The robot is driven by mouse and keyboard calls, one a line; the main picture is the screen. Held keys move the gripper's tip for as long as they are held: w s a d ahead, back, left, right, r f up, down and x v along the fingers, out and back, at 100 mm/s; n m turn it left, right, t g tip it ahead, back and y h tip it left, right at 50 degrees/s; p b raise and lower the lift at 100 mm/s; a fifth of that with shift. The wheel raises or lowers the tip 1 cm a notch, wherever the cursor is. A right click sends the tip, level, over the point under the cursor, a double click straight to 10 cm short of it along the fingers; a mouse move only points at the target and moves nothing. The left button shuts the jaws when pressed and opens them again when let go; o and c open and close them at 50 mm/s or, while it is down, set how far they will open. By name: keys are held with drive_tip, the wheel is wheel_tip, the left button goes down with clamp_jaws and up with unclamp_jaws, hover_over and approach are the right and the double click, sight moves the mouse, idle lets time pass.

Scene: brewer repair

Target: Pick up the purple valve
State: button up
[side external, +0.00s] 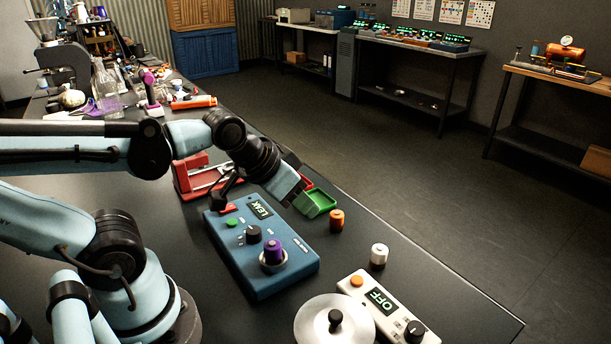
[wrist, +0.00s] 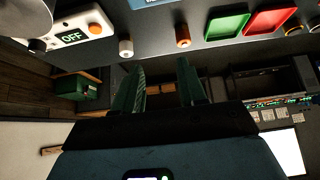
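The purple valve (side external: 273,250) stands upright in a round metal seat on the blue test box (side external: 292,276), whose display reads LEAK. It is not visible in the wrist view, where only a blue strip of the box (wrist: 146,3) shows at the top edge. My gripper (side external: 299,199) is above the table behind the box, up and to the right of the valve in the side view. In the wrist view my gripper (wrist: 160,82) has its two fingers apart with nothing held between them.
A green tray (side external: 318,204) and a red tray (wrist: 270,20) sit near the table edge. An orange valve (side external: 337,221), a white valve (side external: 379,255) and a white OFF device (side external: 396,312) stand right of the box. A red stand (side external: 192,177) is behind it.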

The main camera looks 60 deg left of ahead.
drive_tip(key=o, duration=0.4)
wheel_tip(320, 180, up, 5)
drive_tip(key=m+g, duration=0.3)
drive_tip(key=g, duration=0.4)
hover_over(274, 243)
drive_tip(key=shift+f, duration=6.1)
